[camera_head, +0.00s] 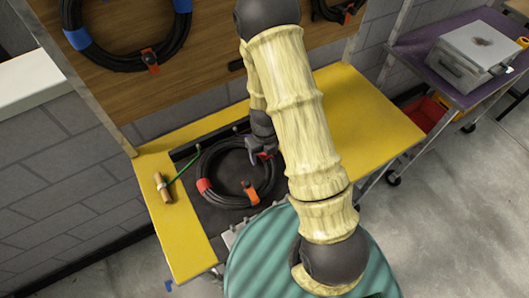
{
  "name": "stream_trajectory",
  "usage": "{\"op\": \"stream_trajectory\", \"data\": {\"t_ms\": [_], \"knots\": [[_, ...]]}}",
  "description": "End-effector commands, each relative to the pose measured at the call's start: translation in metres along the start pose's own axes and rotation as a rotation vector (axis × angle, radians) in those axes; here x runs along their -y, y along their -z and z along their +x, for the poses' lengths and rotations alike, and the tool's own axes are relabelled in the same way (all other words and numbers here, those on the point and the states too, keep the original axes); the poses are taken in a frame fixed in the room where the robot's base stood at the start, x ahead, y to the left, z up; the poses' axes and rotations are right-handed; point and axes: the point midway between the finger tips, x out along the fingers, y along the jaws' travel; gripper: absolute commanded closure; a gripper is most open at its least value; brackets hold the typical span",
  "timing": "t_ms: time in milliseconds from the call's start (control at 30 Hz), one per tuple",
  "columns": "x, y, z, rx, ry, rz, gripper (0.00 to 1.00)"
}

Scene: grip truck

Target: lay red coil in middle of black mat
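The red coil (226,203) is a ring of black cable with a red band at its left and an orange-red tie at its lower right. It appears to lie on, or just above, the black mat (207,220), a dark panel in the yellow table top; contact is hard to tell. My gripper (261,157) is at the coil's upper right side, with its fingers at the cable. The fingers are small and dark, so whether they are open or shut on it cannot be made out. My pale arm hides the right part of the mat.
The yellow table (372,122) is clear at the right. A wooden-handled tool (163,187) and a green stick (183,167) lie at the mat's left edge. A blue-banded coil (128,62) hangs on the wooden board (215,55) behind. A purple cart (415,52) with a grey case stands far right.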

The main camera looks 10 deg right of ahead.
Motion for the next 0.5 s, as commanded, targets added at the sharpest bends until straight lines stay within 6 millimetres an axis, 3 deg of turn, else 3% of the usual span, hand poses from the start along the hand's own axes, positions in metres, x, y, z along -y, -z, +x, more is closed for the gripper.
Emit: {"op": "stream_trajectory", "data": {"t_ms": [300,500], "knots": [[0.001,0.000,-0.001,-0.001,0.002,0.001,0.39],[0.001,-0.001,-0.018,0.002,0.003,-0.002,0.39]]}}
